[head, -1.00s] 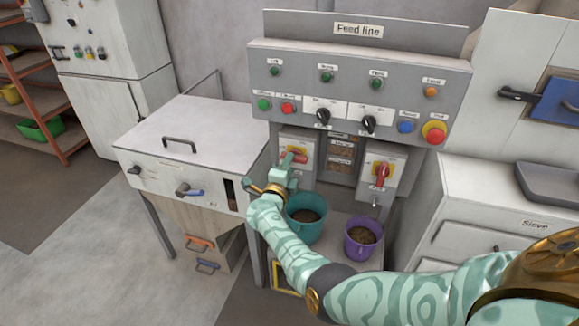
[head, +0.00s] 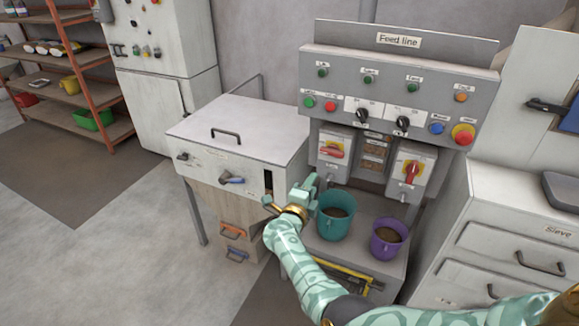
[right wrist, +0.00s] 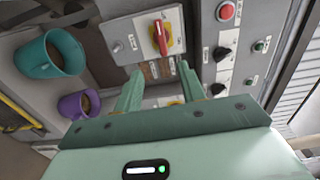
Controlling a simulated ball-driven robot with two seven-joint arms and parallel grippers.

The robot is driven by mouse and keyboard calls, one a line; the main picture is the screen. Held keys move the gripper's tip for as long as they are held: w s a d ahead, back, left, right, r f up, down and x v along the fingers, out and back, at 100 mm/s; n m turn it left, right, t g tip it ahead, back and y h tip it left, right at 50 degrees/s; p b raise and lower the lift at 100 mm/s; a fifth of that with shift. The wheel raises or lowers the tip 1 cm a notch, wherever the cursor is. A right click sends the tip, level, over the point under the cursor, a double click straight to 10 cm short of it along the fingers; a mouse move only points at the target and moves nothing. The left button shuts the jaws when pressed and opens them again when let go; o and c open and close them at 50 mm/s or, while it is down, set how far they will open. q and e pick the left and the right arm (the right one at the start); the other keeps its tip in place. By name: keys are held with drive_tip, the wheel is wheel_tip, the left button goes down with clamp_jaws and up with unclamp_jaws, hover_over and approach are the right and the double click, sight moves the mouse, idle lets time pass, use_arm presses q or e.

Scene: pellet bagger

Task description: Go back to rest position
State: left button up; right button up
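My right gripper (head: 306,187) hangs in front of the feed line machine (head: 398,75), to the left of the teal bucket's rim. It also shows in the right wrist view (right wrist: 160,82), where its two fingers stand apart with nothing between them. The left rotary switch (head: 333,150) has its red handle lying roughly level, and the gripper is apart from it. The right rotary switch (head: 411,172) has its handle upright. My left gripper is in neither view.
A teal bucket (head: 334,226) and a purple bucket (head: 386,244), both with dark contents, stand on the machine's shelf close to my right forearm. A white-lidded hopper cabinet (head: 230,130) is on the left and a drawer cabinet (head: 490,235) on the right. Floor (head: 120,245) at the left is clear.

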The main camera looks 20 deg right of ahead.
drive_tip(key=shift+a, duration=0.15)
drive_tip(key=w+a+f+n+t+y, duration=0.45)
drive_tip(key=a+n+y, duration=0.35)
drive_tip(key=n, duration=0.4)
drive_tip(key=s+a+f+n+g+y, duration=0.25)
drive_tip(key=s+f+n, duration=0.35)
drive_tip(key=f, duration=0.3)
drive_tip(key=s+a+f+n+g+y, duration=0.25)
drive_tip(key=s+f+n, duration=0.35)
drive_tip(key=f, duration=0.4)
drive_tip(key=s+f+n+g+b, duration=0.1)
drive_tip(key=s+f+n+g, duration=0.1)
drive_tip(key=s+f, duration=0.55)
drive_tip(key=s+d+f+n+g+y, duration=0.15)
drive_tip(key=s+f, duration=0.25)
drive_tip(key=s, duration=0.7)
drive_tip(key=s+f+n+g+b, duration=0.1)
drive_tip(key=s+f+n+g, duration=0.15)
drive_tip(key=s+f, duration=0.45)
drive_tip(key=s+d+f+g, duration=0.1)
drive_tip(key=s+g, duration=0.1)
drive_tip(key=s, duration=1)
drive_tip(key=s+d+f+n+g, duration=0.1)
drive_tip(key=s+d+g, duration=0.1)
drive_tip(key=s, duration=1.1)
drive_tip(key=shift+s+f+n+h, duration=0.15)
drive_tip(key=shift+s+n+h, duration=0.15)
drive_tip(key=shift+h, duration=0.05)
